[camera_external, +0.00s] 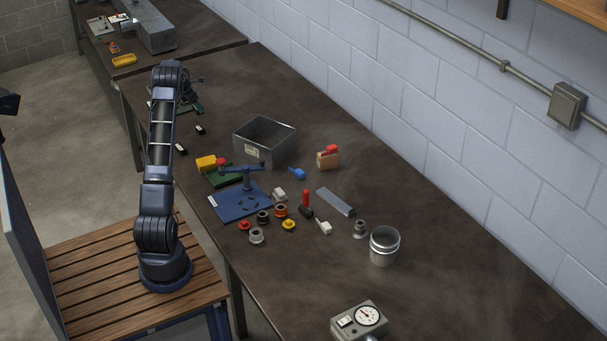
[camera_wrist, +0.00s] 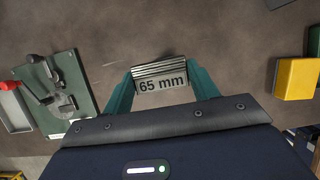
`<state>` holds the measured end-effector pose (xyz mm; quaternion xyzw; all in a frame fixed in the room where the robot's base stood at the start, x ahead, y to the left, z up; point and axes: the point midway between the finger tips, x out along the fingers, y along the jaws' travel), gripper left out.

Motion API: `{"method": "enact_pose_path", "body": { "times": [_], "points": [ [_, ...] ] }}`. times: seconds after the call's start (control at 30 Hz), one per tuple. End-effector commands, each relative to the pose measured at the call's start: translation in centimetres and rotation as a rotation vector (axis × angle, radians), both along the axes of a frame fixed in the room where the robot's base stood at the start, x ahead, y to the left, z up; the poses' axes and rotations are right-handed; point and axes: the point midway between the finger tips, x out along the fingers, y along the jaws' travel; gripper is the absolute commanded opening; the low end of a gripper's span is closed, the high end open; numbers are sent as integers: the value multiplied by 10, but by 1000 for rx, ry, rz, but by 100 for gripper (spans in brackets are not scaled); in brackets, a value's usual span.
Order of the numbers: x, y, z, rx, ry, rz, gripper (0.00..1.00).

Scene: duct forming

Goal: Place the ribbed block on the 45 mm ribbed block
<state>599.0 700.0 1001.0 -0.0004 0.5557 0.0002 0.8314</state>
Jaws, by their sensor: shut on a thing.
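My gripper (camera_wrist: 161,82) is shut on a grey ribbed block (camera_wrist: 160,76) in the wrist view. Its pale front label reads "65 mm", and its ribs show along the top. The teal fingers press on its left and right ends. In the external view the gripper is small and dark at the far end of my arm, and the held block cannot be made out. Small dark blocks with white labels lie on the bench there, one nearer (camera_external: 181,149) and one farther (camera_external: 200,129). Their labels are too small to read, so I cannot tell which is the 45 mm ribbed block.
A green-based fixture (camera_wrist: 55,88) is left of the gripper in the wrist view, a yellow box (camera_wrist: 296,79) right. In the external view, an open metal bin (camera_external: 264,141), a blue-based fixture (camera_external: 238,203) and several small parts crowd mid-bench.

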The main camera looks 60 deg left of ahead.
Motion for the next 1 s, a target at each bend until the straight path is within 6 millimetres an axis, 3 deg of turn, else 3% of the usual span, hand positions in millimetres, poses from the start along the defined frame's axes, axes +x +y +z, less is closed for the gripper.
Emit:
{"method": "enact_pose_path", "body": {
  "times": [0.2, 0.47, 0.7, 1.0],
  "points": [
    [-1, 0, -36, 0, -1, 1, 25],
    [0, 0, -51, 0, -1, 1, 25],
    [0, 0, -81, -1, -1, 0, 25],
    [0, 0, -87, 1, -1, -1, 25]
  ]
}}
